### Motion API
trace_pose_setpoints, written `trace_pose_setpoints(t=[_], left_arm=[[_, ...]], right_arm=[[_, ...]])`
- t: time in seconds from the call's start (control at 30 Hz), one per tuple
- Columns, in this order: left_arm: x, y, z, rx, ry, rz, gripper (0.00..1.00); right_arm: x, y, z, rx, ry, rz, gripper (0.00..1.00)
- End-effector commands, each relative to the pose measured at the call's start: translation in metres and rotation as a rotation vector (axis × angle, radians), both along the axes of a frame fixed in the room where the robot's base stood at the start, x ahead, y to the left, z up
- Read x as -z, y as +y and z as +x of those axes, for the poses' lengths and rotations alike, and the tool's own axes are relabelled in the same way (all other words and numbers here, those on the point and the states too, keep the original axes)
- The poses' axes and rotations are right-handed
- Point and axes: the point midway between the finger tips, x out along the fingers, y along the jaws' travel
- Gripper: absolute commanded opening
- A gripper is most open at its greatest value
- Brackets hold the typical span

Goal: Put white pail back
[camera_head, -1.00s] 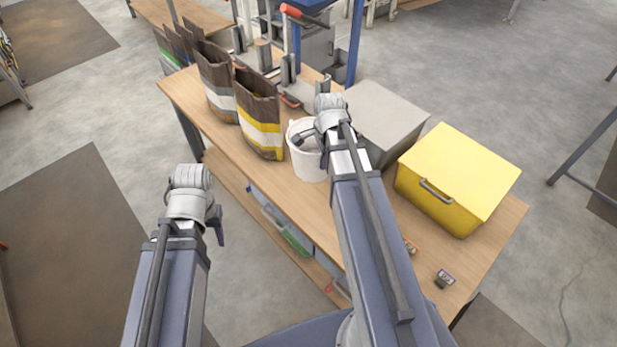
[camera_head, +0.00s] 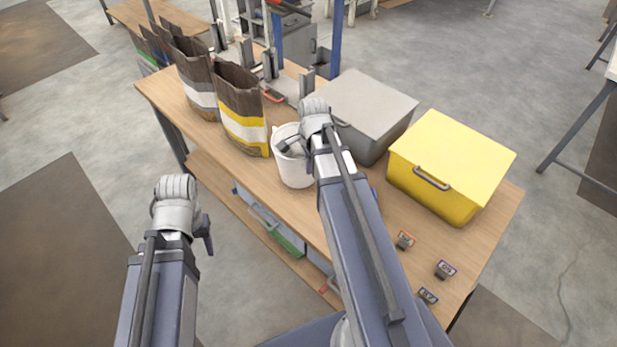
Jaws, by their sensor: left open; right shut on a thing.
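The white pail (camera_head: 293,172) stands upright on the wooden bench (camera_head: 393,268), near its front edge, between a yellow-banded bag and the grey bin. My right gripper (camera_head: 294,147) is at the pail's rim and is shut on the pail; my wrist hides part of the pail's right side. My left gripper (camera_head: 205,238) is open and empty, out in front of the bench over the floor, well away from the pail.
The yellow-banded bag (camera_head: 243,122) stands close left of the pail, with more bags behind. A grey bin (camera_head: 365,105) and a yellow bin (camera_head: 448,165) stand to the right. Small labelled blocks (camera_head: 445,270) sit at the right end. A lower shelf (camera_head: 225,200) runs beneath.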

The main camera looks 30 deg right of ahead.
Motion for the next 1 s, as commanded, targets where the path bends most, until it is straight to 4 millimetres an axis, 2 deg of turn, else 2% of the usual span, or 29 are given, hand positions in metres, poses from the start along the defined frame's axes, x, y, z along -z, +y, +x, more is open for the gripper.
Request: trace_pose_setpoints(t=[0.4, 0.8, 0.83, 1.0], left_arm=[[0.039, 0.000, 0.000, 0.000, 0.000, 0.000, 0.50], [0.041, 0.000, 0.000, 0.000, 0.000, 0.000, 0.50], [0.040, 0.000, 0.000, 0.000, 0.000, 0.000, 0.50], [0.039, 0.000, 0.000, 0.000, 0.000, 0.000, 0.50]], right_arm=[[0.039, 0.000, 0.000, 0.000, 0.000, 0.000, 0.00], [0.041, 0.000, 0.000, 0.000, 0.000, 0.000, 0.00], [0.040, 0.000, 0.000, 0.000, 0.000, 0.000, 0.07], [0.039, 0.000, 0.000, 0.000, 0.000, 0.000, 0.26]])
